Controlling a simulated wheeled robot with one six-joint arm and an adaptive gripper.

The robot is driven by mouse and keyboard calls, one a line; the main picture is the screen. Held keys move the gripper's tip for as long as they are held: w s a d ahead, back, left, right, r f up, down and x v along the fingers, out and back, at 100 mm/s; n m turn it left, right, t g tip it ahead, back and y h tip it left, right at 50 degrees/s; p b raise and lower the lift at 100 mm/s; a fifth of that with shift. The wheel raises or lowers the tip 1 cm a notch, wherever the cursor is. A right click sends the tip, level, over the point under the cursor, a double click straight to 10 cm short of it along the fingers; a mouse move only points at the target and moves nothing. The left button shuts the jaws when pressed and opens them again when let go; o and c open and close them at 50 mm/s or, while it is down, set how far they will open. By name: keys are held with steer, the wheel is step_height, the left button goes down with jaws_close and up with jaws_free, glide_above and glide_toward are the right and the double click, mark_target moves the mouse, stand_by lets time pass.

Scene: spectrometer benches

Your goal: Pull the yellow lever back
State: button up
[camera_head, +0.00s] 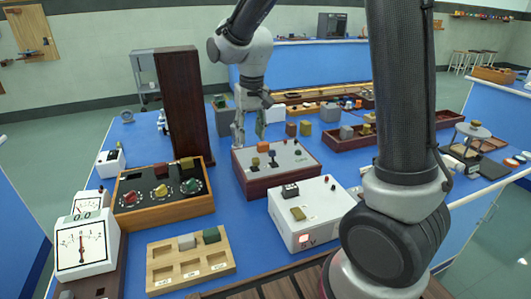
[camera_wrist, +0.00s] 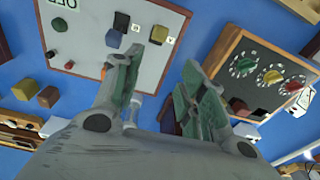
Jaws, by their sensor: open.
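The yellow lever (camera_head: 262,147) has an olive-yellow knob and stands on the grey top of a dark red control box (camera_head: 258,187), at its left side. Its knob also shows in the wrist view (camera_wrist: 159,34), beyond the fingertips. My gripper (camera_head: 250,134) is over the back left part of the box, behind the yellow lever. In the wrist view the fingers (camera_wrist: 160,82) are spread with nothing between them. The knob appears apart from both fingers.
A tall dark brown block (camera_head: 182,105) stands left of my gripper. A wooden box with coloured dials (camera_head: 160,205) is front left of the control box. A white box with a red light (camera_head: 325,225) is front right. Loose blocks and trays lie behind. Blue bench top shows between them.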

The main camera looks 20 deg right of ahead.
mark_target(256, 158)
steer(key=shift+s+d+g, duration=0.3)
steer(key=shift+s+g, duration=0.1)
steer(key=shift+s, duration=0.45)
steer(key=shift+s+d+f, duration=0.1)
steer(key=shift+s+f, duration=0.1)
steer(key=shift+f, duration=0.05)
step_height(256, 158, down, 7)
steer(key=shift+f, duration=0.15)
steer(key=shift+c, duration=0.2)
